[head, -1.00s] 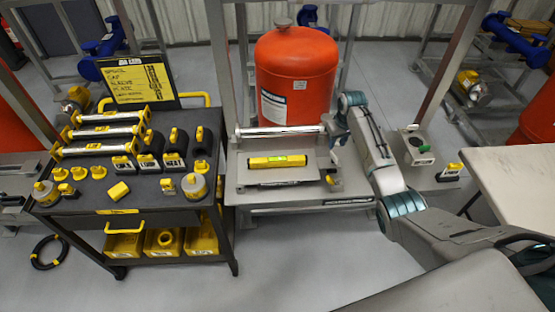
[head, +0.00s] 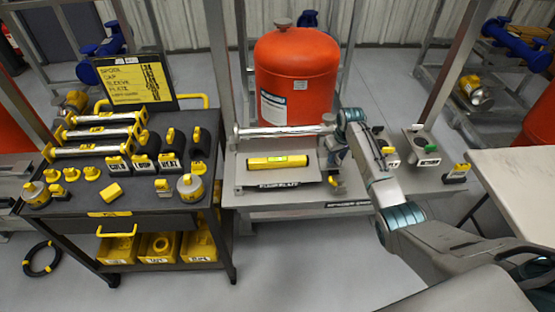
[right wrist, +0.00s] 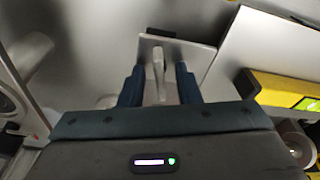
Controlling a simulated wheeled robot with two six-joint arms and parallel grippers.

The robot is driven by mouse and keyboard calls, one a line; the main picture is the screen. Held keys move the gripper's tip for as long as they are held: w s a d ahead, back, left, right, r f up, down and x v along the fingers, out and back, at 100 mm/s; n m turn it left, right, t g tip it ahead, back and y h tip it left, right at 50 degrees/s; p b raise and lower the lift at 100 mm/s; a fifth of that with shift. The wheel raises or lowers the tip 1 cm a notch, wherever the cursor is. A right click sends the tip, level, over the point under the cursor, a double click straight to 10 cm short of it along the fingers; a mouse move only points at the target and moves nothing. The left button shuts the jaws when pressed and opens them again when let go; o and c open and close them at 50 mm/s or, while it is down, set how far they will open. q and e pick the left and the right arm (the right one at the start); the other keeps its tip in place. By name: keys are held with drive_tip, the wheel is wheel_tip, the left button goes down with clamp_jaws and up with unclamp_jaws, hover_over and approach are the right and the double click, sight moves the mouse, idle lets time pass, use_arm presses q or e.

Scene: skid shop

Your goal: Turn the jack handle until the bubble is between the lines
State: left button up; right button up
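My right gripper (head: 334,153) is just right of the level, partly hidden by my arm. In the right wrist view my gripper (right wrist: 159,90) has its two blue fingers apart, with a slim grey handle (right wrist: 157,72) between them. Gaps show on both sides of the handle. Part of the level (right wrist: 280,90) shows at the right edge of that view. My left gripper is not in view.
A red tank (head: 297,75) stands behind the plate, with a pipe between them. A black cart (head: 135,207) with spools and yellow parts is at left. A box with a green button (head: 430,148) and a pale tabletop (head: 525,180) are at right.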

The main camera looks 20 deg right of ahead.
clamp_jaws()
drive_tip(key=shift+r+n, duration=0.1)
drive_tip(key=shift+n, duration=0.4)
drive_tip(key=shift+n+y+p, duration=0.3)
drive_tip(key=shift+n+p, duration=0.1)
drive_tip(key=shift+n, duration=0.8)
drive_tip(key=shift+n, duration=1.7)
